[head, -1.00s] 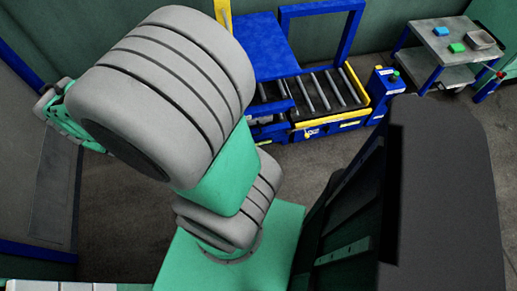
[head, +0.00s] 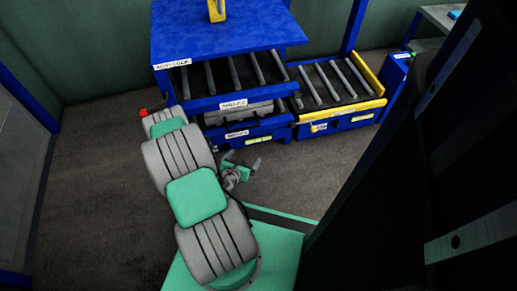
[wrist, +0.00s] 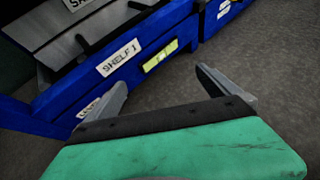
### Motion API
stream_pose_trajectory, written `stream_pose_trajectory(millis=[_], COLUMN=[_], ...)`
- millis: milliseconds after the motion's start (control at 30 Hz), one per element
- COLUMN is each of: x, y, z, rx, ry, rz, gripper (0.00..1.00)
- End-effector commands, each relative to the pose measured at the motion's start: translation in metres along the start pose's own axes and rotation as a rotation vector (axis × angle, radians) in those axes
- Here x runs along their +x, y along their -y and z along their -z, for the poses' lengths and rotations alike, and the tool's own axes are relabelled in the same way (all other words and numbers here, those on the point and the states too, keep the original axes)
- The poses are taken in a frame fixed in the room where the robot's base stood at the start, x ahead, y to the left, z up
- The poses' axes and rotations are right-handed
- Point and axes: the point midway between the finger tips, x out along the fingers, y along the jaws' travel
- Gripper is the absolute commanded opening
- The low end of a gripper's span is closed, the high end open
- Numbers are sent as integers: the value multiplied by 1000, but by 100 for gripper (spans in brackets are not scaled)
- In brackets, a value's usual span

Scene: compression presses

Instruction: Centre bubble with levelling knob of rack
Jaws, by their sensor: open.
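The blue rack (head: 228,45) stands ahead of me with roller shelves and white shelf labels. A yellow-green level vial (head: 258,141) sits on its lower front bar; it also shows in the wrist view (wrist: 160,56), right of the SHELF 1 label (wrist: 119,58). A dark mark shows in the vial, but I cannot tell whether the bubble is centred. I cannot make out a levelling knob. My gripper (head: 241,160) is open and empty, in front of the rack's lower bar. In the wrist view its spread fingers (wrist: 161,78) point toward the bar, apart from it.
A dark tall structure (head: 430,150) fills the right side. Bare floor (head: 90,170) lies open to the left.

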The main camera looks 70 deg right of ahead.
Motion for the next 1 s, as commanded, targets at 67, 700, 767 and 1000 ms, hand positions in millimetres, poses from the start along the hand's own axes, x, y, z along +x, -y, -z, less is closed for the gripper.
stream_pose_trajectory(millis=[67, 700, 767, 1000], x=[6, 102, 102, 102], y=[5, 4, 4, 4], z=[9, 8, 7, 7], rx=[-33, -36, -36, -36], ry=[3, 2, 2, 1], rz=[-4, -7, -7, -7], gripper=[100, 100, 100, 100])
